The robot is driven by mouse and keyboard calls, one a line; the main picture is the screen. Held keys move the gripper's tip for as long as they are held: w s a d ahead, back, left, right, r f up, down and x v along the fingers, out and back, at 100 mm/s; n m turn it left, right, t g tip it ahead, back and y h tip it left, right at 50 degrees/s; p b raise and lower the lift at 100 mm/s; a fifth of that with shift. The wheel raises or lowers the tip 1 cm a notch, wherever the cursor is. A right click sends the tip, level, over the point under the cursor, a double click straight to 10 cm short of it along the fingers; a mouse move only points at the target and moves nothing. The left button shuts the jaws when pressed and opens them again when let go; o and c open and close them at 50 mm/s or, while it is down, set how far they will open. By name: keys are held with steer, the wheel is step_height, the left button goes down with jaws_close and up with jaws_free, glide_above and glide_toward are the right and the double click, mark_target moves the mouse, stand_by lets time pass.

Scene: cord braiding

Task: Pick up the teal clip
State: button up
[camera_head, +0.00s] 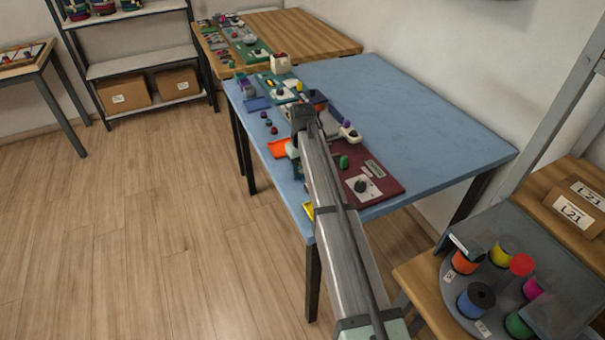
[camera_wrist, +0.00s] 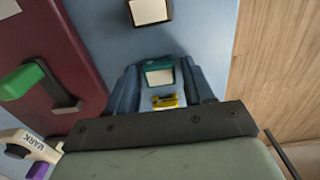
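The teal clip (camera_wrist: 159,64) shows in the wrist view, with a pale label on its face. It lies between the far ends of my gripper's two blue-grey fingers (camera_wrist: 160,80). The fingers stand apart, one on each side of it; a small gap seems to show at the right, and contact at the left is unclear. A small yellow piece (camera_wrist: 168,101) shows between the fingers, closer to the palm. In the head view my arm hides most of the gripper and the clip cannot be made out surely.
The blue table (camera_head: 425,125) carries a maroon board (camera_head: 382,188) with a green-handled part (camera_wrist: 22,82). An orange tray (camera_head: 278,148) lies by the left edge. A white piece with a purple end (camera_head: 350,133) stands beyond the board. The table's right side is clear.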

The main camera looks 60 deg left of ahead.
steer(key=c, duration=0.8)
